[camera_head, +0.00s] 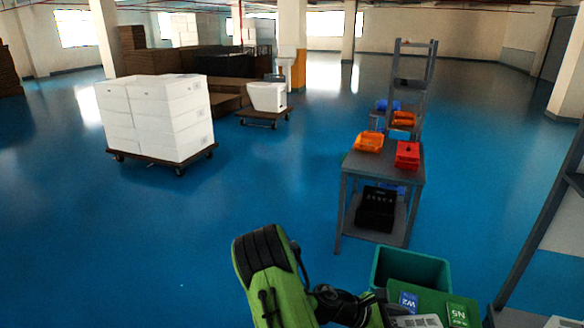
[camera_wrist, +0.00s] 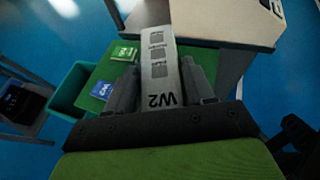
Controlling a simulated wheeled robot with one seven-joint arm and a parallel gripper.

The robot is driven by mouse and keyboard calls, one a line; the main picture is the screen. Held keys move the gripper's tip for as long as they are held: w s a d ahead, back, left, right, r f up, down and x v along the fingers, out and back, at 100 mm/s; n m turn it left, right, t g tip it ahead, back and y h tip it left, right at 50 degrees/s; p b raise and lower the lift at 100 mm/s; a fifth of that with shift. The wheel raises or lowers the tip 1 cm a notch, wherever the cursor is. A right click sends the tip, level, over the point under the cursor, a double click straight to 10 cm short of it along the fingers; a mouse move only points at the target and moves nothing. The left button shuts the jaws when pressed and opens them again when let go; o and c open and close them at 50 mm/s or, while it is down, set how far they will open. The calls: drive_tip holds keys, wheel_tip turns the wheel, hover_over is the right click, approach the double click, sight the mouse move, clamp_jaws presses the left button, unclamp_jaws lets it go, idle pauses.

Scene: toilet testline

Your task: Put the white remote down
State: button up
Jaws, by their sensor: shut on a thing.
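The white remote (camera_wrist: 160,62) is long and flat, with dark print and "W2" on its near end. It lies between the two grey fingers of my gripper (camera_wrist: 161,78), which is shut on it. Its far end reaches over or onto a pale surface in the wrist view; I cannot tell whether it touches. In the head view a white piece, likely the remote (camera_head: 416,321), shows at the bottom edge beside my green arm.
A teal bin (camera_head: 411,266) adjoins the green board. A grey rack post (camera_head: 540,220) rises at the right.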

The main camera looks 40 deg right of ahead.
drive_tip(key=w+a+f+n+t+h+b, duration=0.4)
drive_tip(key=w+a+n+t, duration=0.35)
drive_tip(key=w+a, duration=0.75)
drive_tip(key=w+a+f+n+t+y+b, duration=0.1)
drive_tip(key=w+a+f+n+t+y, duration=0.1)
drive_tip(key=a, duration=0.7)
drive_tip(key=w+a+f+n+t+y+b, duration=0.2)
drive_tip(key=w+a+n+t, duration=0.3)
drive_tip(key=a, duration=0.5)
drive_tip(key=shift+w+f+t+b, duration=0.3)
drive_tip(key=shift+w+f+t, duration=0.15)
drive_tip(key=shift+w+t, duration=0.55)
drive_tip(key=shift+s+n, duration=0.2)
drive_tip(key=shift+n, duration=0.05)
